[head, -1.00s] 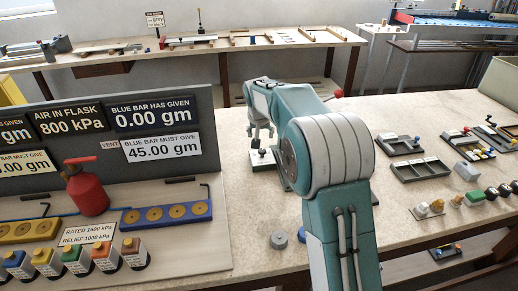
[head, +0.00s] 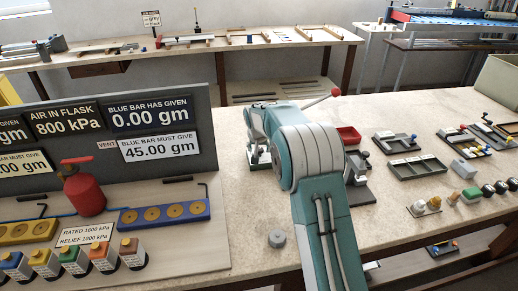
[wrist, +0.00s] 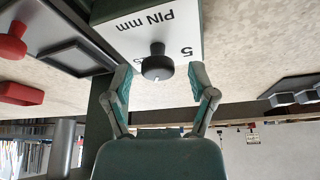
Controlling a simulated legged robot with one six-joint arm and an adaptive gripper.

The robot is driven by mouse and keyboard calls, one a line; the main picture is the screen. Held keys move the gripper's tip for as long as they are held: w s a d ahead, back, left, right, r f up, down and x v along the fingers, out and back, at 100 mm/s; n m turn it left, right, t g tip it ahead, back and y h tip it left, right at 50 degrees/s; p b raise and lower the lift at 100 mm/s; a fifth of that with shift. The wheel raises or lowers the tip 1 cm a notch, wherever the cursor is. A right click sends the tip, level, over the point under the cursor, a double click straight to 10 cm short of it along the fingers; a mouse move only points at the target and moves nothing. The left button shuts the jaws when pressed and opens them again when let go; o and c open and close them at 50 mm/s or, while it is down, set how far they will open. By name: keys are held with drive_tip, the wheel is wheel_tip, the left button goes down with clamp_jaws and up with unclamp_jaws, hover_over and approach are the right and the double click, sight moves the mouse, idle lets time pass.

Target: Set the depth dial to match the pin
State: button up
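The depth dial is a black knob (wrist: 157,66) with a white pointer mark, on a white panel (wrist: 130,28) lettered "PIN mm" that appears upside down in the wrist view. A "5" is printed beside the knob, and another mark is partly covered by it. My gripper (wrist: 160,80) is open, with one finger on each side of the knob and visible gaps between. In the head view my gripper (head: 259,153) is low at the back of the bench, largely covering the dial's unit. I cannot make out a pin.
A display board (head: 150,100), a red flask (head: 84,187) and colored blocks fill the left. A grey cylinder (head: 277,239) stands on the bench in front.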

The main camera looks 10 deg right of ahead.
clamp_jaws()
drive_tip(key=shift+n, duration=0.4)
drive_tip(key=shift+d+f+n+y, duration=0.1)
drive_tip(key=shift+n+y, duration=0.45)
drive_tip(key=shift+n, duration=0.7)
drive_tip(key=shift+d+f+n+y, duration=0.1)
drive_tip(key=shift+n+y, duration=0.45)
drive_tip(key=shift+n, duration=0.7)
drive_tip(key=shift+s, duration=0.1)
drive_tip(key=shift+o, duration=1.6)
unclamp_jaws()
drive_tip(key=shift+a, duration=0.1)
drive_tip(key=shift+r, duration=0.1)
